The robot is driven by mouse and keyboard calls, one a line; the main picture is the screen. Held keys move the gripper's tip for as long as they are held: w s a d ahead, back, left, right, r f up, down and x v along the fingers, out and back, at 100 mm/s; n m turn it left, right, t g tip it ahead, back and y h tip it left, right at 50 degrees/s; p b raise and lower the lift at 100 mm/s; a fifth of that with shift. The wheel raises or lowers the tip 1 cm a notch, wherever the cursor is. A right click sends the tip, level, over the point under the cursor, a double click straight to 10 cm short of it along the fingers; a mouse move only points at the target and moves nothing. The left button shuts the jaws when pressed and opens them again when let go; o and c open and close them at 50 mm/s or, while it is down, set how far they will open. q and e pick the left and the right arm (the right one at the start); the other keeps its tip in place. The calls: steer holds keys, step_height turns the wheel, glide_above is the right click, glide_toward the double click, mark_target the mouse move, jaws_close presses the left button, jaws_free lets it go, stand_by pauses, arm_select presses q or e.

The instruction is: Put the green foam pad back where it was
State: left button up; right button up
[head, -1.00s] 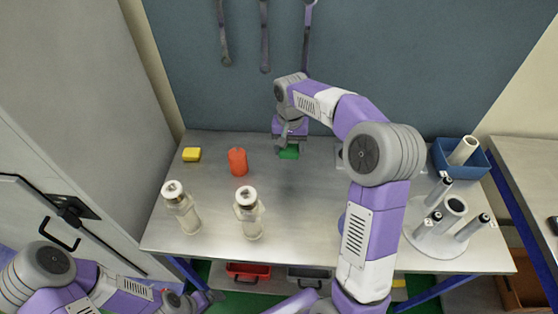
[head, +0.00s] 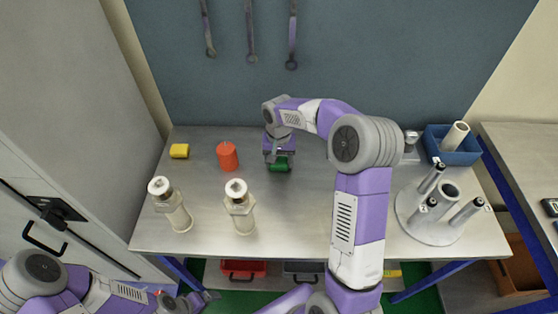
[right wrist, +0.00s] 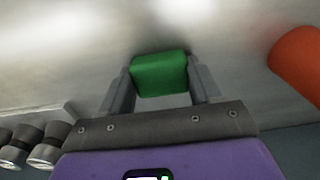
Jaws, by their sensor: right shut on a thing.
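The green foam pad (head: 281,165) is at the middle of the workbench, right of the orange-red cylinder (head: 228,156). My right gripper (head: 279,158) is shut on it. In the right wrist view the pad (right wrist: 159,74) sits between the two fingers of my right gripper (right wrist: 160,85). I cannot tell whether the pad touches the bench or is just above it. My left gripper (head: 203,298) is low at the left, in front of the bench and away from the pad; its fingers are too small to read.
Tools hang on the back wall. Bench around the pad is clear.

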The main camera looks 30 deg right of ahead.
mark_target(279, 161)
steer(key=shift+f, duration=0.15)
steer(key=o, duration=0.9)
steer(key=shift+o, duration=0.2)
steer(key=shift+r, duration=0.25)
step_height(279, 161, up, 12)
steer(key=p, duration=0.2)
steer(key=shift+p, duration=0.4)
steer(key=shift+f, duration=0.1)
